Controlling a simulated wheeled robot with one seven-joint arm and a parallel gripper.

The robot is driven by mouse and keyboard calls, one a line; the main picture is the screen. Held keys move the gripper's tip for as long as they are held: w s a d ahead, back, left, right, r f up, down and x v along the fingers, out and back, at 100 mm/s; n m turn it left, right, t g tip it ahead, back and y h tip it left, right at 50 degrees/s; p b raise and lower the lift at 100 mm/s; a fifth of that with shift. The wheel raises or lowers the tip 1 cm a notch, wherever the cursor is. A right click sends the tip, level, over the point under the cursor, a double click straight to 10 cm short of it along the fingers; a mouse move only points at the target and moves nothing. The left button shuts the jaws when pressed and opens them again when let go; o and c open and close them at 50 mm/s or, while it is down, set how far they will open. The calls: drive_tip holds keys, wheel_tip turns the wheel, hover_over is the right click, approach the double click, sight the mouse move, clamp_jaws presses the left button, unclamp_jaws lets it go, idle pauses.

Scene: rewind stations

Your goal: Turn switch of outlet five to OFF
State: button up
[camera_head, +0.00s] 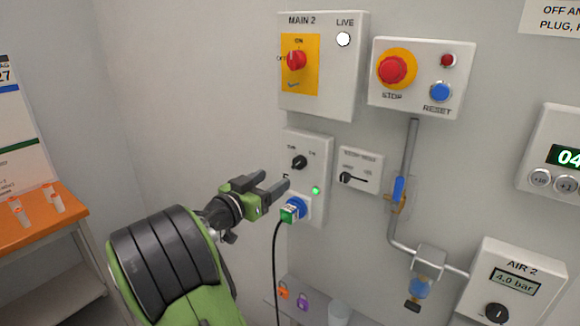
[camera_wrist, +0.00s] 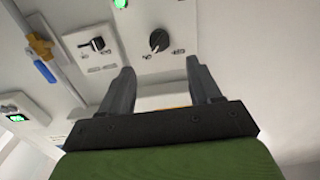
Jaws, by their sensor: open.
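The outlet five panel (camera_head: 323,150) is a pale box on the wall with a black rotary switch (camera_head: 299,162) near its top. Small labels flank the switch; its pointer seems turned to the right-hand one, but is too small to be sure. A green lamp (camera_head: 316,190) glows below it. A green and blue plug (camera_head: 291,211) sits in the socket, with a black cable hanging down. My gripper (camera_head: 278,182) is open and empty, just in front of the panel, left of and below the switch. In the wrist view the switch (camera_wrist: 159,40) shows beyond the fingertips (camera_wrist: 162,75), apart from them.
The MAIN 2 box (camera_head: 345,75) with a red switch is above, beside a STOP/RESET box (camera_head: 420,80). A small selector plate (camera_head: 360,170) and a pipe with a blue valve handle (camera_head: 399,188) are on the right. An orange table (camera_head: 40,235) stands left.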

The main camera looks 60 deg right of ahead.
sight(295, 166)
drive_tip(key=d, duration=0.3)
drive_tip(key=s+d, duration=0.1)
drive_tip(key=d, duration=0.5)
drive_tip(key=shift+s+d+p, duration=0.2)
drive_tip(key=shift+s+p, duration=0.1)
drive_tip(key=shift+p, duration=0.1)
drive_tip(key=shift+c, duration=0.3)
drive_tip(key=c, duration=1)
